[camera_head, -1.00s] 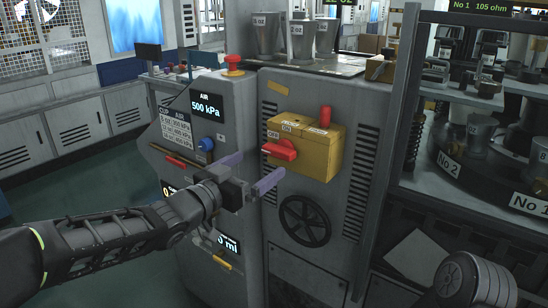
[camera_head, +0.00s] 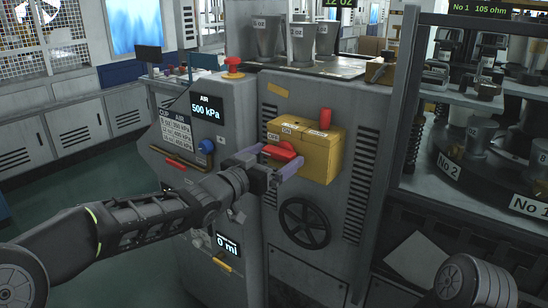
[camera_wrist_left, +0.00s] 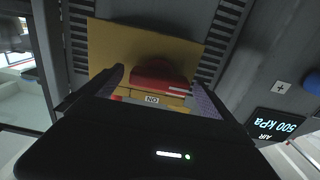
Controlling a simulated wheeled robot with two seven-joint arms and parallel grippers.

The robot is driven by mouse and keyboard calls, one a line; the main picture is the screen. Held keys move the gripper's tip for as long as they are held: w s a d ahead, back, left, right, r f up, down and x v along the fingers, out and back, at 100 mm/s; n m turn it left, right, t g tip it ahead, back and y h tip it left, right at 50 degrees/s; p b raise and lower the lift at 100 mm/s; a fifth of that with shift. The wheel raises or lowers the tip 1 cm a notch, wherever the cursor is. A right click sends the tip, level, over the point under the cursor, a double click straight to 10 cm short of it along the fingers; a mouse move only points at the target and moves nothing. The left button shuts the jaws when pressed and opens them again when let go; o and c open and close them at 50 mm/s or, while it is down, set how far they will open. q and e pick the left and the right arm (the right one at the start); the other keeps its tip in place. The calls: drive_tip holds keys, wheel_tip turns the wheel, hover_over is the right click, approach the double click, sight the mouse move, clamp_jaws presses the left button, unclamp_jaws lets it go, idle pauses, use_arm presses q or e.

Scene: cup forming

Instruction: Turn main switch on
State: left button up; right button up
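The main switch is a yellow box (camera_head: 318,160) on the front of the grey machine, with OFF and ON labels on its upper face. Its red handle (camera_head: 283,151) lies at the OFF end. In the left wrist view the red handle (camera_wrist_left: 160,76) sits between my finger tips, against the yellow plate (camera_wrist_left: 140,38). My left gripper (camera_head: 269,160) is open, with one finger on each side of the handle; gaps show between handle and fingers. An ON label (camera_wrist_left: 151,99) is visible below the handle in that view. My right gripper is out of view.
A red upright knob (camera_head: 325,118) stands on the box's right side. Below is a black handwheel (camera_head: 305,223). To the left are a blue knob (camera_head: 206,146), the AIR display (camera_head: 207,109) and a red button (camera_head: 233,66). A dark frame post (camera_head: 389,150) stands to the right.

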use_arm(q)
drive_tip(key=c, duration=1.3)
drive_tip(key=shift+m+b, duration=0.3)
drive_tip(key=m+b, duration=0.2)
drive_tip(key=m, duration=0.1)
drive_tip(key=shift+f, duration=0.1)
drive_tip(key=m+b, duration=0.2)
drive_tip(key=m, duration=0.2)
drive_tip(key=shift+m+b, duration=0.3)
drive_tip(key=shift+m, duration=0.1)
drive_tip(key=m+b, duration=0.2)
drive_tip(key=m, duration=0.3)
drive_tip(key=shift+d, duration=0.1)
drive_tip(key=m+b, duration=0.1)
drive_tip(key=m, duration=0.3)
drive_tip(key=shift+s+r+m+b, duration=0.1)
drive_tip(key=shift+r+m+b, duration=0.1)
drive_tip(key=shift+m+b, duration=0.15)
